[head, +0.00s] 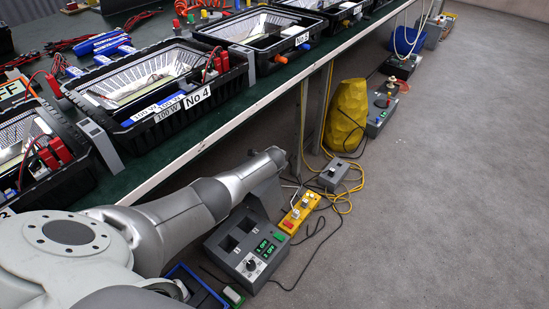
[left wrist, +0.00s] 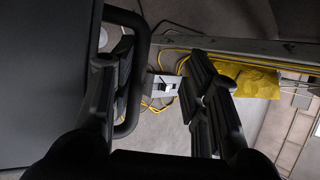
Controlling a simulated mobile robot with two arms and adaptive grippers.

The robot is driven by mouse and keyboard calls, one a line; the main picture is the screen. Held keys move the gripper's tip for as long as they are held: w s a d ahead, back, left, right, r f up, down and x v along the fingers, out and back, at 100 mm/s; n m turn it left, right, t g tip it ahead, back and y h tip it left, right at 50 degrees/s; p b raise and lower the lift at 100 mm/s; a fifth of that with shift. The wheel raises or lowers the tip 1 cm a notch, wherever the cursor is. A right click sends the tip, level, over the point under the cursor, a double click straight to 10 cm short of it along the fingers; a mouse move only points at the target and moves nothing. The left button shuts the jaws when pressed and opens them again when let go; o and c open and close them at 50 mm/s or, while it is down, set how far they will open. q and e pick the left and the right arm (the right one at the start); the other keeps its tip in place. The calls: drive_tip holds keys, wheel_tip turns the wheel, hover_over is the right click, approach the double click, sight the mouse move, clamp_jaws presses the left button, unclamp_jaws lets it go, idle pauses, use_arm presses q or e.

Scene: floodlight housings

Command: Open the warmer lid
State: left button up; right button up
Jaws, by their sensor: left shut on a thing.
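In the left wrist view a dark flat panel (left wrist: 45,75), which looks like the warmer lid, fills the left side. A black looped handle (left wrist: 141,55) stands out from its right edge. My left gripper (left wrist: 160,80) is at this handle, one finger inside the loop and the other on its outer side; it is shut on the handle. In the head view my left arm reaches from the lower left toward the middle, and its gripper is hidden. I cannot make out the lid there. My right gripper is in neither view.
A green-topped bench (head: 225,100) carries several black trays with floodlight housings. On the floor are a grey control box (head: 240,243), a yellow switch strip (head: 300,212), a small grey box (head: 334,174), cables and a yellow sack (head: 346,113). The floor at right is clear.

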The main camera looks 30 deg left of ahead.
use_arm(q)
drive_tip(key=shift+s+d+f, duration=0.2)
drive_tip(key=shift+d+f, duration=0.25)
drive_tip(key=shift+f, duration=0.15)
drive_tip(key=shift+s+d+r, duration=0.25)
drive_tip(key=shift+s+r, duration=0.15)
drive_tip(key=shift+r, duration=0.05)
drive_tip(key=shift+c, duration=0.6)
drive_tip(key=v, duration=0.6)
drive_tip(key=w+r+v, duration=0.1)
drive_tip(key=v, duration=0.2)
drive_tip(key=shift+w+r, duration=0.1)
drive_tip(key=shift+s+a+r, duration=0.1)
drive_tip(key=shift+s+r, duration=0.55)
drive_tip(key=shift+s, duration=0.15)
